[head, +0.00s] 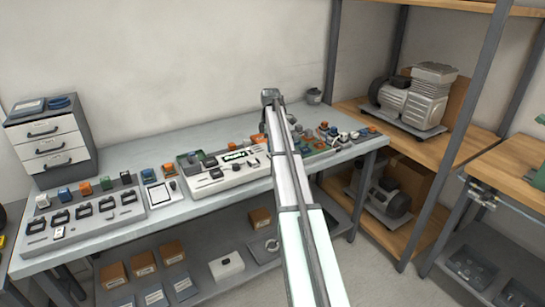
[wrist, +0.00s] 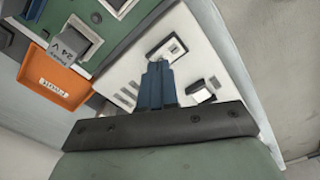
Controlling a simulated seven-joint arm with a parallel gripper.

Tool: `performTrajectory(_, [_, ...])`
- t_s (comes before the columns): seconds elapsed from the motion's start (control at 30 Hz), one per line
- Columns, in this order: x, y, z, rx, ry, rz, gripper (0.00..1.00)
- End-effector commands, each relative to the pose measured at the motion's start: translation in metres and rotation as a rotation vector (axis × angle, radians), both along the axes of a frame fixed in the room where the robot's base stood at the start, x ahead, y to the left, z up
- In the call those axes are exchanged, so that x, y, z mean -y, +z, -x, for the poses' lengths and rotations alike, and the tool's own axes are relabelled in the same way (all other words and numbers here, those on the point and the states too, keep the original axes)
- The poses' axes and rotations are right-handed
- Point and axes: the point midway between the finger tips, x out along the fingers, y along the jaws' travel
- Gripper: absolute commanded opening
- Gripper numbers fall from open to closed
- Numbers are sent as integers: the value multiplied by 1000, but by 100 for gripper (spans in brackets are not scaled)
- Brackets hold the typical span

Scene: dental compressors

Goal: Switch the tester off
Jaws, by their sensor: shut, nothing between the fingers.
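The tester, as I take it, is the white-faced unit with a green board (head: 226,176) at the middle of the bench in the head view. In the wrist view, its white panel (wrist: 225,72) carries a dark slot-like part (wrist: 168,49) and a small black-and-white switch-like part (wrist: 203,91). Whether the fingertips touch the panel I cannot tell. The switch's position is not clear. In the head view my arm hides the gripper.
In the wrist view, an orange tray (wrist: 54,77) and a grey block labelled 24 V (wrist: 72,45) lie left of the panel. In the head view, a rack of dark-handled modules (head: 85,218) stands left, drawers (head: 50,145) behind it. Small coloured parts (head: 335,137) crowd the right.

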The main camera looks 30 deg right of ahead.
Motion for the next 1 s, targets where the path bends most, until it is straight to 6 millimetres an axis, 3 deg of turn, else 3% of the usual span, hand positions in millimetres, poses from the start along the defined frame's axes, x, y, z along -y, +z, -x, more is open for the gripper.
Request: performTrajectory(1.0, [0,-9,0,0,0,0,0])
